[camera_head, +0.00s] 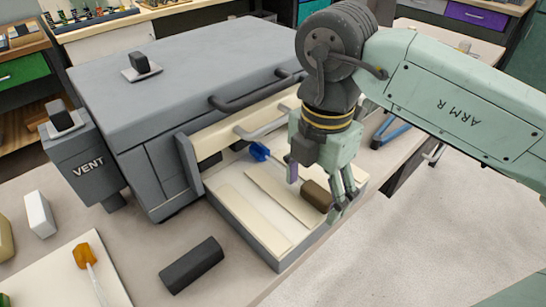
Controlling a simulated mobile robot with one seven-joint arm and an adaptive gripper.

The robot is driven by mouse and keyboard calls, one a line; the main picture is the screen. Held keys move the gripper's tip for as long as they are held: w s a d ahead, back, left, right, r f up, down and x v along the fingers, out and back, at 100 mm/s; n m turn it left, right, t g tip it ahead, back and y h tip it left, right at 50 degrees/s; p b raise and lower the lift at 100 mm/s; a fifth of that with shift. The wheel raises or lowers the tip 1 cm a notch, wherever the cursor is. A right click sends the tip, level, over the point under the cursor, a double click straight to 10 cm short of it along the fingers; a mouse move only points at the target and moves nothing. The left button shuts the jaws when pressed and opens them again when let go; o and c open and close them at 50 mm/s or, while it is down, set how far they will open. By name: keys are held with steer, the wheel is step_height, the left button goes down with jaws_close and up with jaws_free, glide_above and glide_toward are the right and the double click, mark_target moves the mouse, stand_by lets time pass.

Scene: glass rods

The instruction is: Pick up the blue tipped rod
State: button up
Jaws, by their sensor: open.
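The blue tip (260,152) of a rod shows at the back of the open tray (283,262), near the front of the grey box. A pale shaft seems to run right from it, but its far end is hard to make out. My gripper (343,200) points down over the tray's right side, right of the blue tip and apart from it. Its fingers are open, close to a brown block (316,195) in the tray; I cannot tell whether they touch. A small purple piece (292,168) shows upright between the gripper and the blue tip.
The large grey box (190,60) with a bar handle (250,93) stands behind the tray. An orange-tipped rod (82,255) lies on a cream board at lower left. A white block (40,214) stands near it.

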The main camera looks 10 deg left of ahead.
steer(key=shift+c, duration=0.4)
steer(key=shift+f, duration=0.1)
steer(key=c, duration=1.5)
steer(key=shift+c, duration=0.2)
